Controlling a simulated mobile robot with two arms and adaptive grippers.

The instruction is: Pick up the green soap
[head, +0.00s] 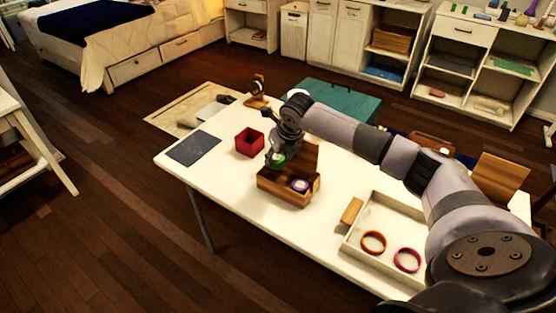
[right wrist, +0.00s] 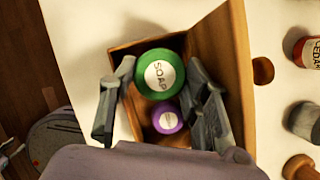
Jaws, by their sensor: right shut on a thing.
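The green soap (head: 277,160) is a round green disc with a white label reading SOAP; it shows large in the right wrist view (right wrist: 158,75). My right gripper (head: 276,154) is shut on it, with one finger on each side of the soap in the right wrist view (right wrist: 157,92). The soap is at the left part of the open wooden box (head: 288,191), appearing above its inside. A purple soap (head: 300,185) lies in the box, and it also shows below the green one in the right wrist view (right wrist: 167,120). My left gripper is not in view.
The box stands on a white table (head: 235,192). A red cube-shaped container (head: 249,143) and a dark flat mat (head: 194,148) are to its left. A white tray (head: 349,237) with two rings and a wooden block are to its right. The box's lid (right wrist: 230,60) stands open.

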